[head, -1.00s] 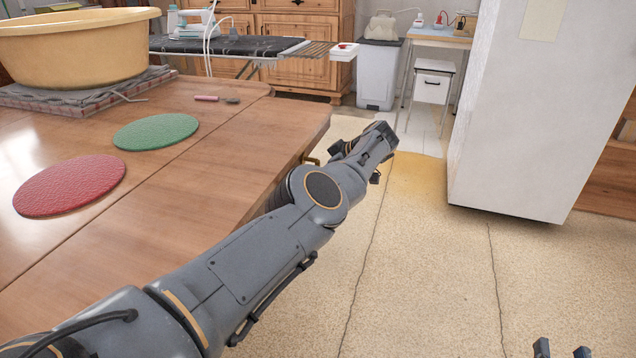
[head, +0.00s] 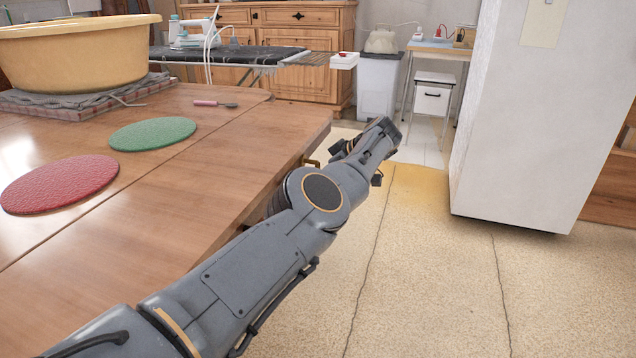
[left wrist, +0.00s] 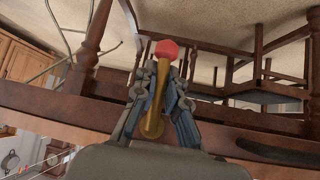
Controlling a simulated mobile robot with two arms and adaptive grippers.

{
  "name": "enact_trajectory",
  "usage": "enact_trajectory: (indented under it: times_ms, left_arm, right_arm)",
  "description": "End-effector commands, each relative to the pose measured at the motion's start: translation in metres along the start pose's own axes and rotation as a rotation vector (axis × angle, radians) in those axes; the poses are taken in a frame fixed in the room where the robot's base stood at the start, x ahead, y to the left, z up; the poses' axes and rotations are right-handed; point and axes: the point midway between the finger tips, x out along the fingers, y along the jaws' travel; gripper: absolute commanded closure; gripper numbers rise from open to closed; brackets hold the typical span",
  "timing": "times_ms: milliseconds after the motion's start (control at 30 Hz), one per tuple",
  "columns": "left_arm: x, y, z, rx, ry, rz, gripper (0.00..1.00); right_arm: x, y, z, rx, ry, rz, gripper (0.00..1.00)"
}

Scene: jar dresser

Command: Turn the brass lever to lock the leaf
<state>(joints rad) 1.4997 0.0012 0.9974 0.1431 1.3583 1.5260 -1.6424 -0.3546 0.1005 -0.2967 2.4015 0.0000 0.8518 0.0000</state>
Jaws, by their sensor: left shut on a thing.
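The brass lever (left wrist: 154,115) with a red knob (left wrist: 166,50) sits at the table's dark wooden rail in the left wrist view. My left gripper (left wrist: 164,72) is shut on the lever, its fingers on both sides of the shaft just below the knob. In the head view a small brass piece (head: 312,162) shows at the table edge, next to my left wrist; the rest of the lever is hidden. The leaf (head: 215,185) is the wooden tabletop part along the near right edge, level with the rest. My right gripper is not in view.
A green mat (head: 152,134), a red mat (head: 60,183), a pink-handled tool (head: 214,103) and a yellow tub (head: 75,55) are on the table. A white fridge-like cabinet (head: 535,110) stands right. Table legs and chairs (left wrist: 265,75) show in the wrist view. The floor between is clear.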

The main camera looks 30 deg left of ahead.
Motion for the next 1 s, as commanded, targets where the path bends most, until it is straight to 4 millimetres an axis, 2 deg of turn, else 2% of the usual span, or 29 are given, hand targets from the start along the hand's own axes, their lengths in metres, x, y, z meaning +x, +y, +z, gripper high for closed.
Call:
enact_trajectory:
  times_ms: [433, 467, 533, 567, 1000]
  left_arm:
    - [-0.0030, 0.0011, 0.0014, 0.004, -0.005, 0.005, 1.00]
    - [-0.0029, 0.0011, 0.0014, 0.004, -0.005, 0.005, 0.82]
    - [-0.0027, 0.0009, 0.0015, 0.003, -0.005, 0.004, 0.68]
    - [-0.0025, 0.0008, 0.0015, 0.003, -0.004, 0.003, 0.64]
    - [-0.0003, -0.0002, 0.0008, 0.001, -0.002, -0.001, 0.64]
  right_arm:
    - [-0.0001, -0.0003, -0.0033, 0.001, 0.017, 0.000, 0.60]
    - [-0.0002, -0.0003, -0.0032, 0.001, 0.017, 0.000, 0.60]
    - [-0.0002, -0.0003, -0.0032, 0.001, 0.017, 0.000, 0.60]
    - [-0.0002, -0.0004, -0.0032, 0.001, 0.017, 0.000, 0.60]
    - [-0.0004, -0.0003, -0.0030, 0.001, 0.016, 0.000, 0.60]
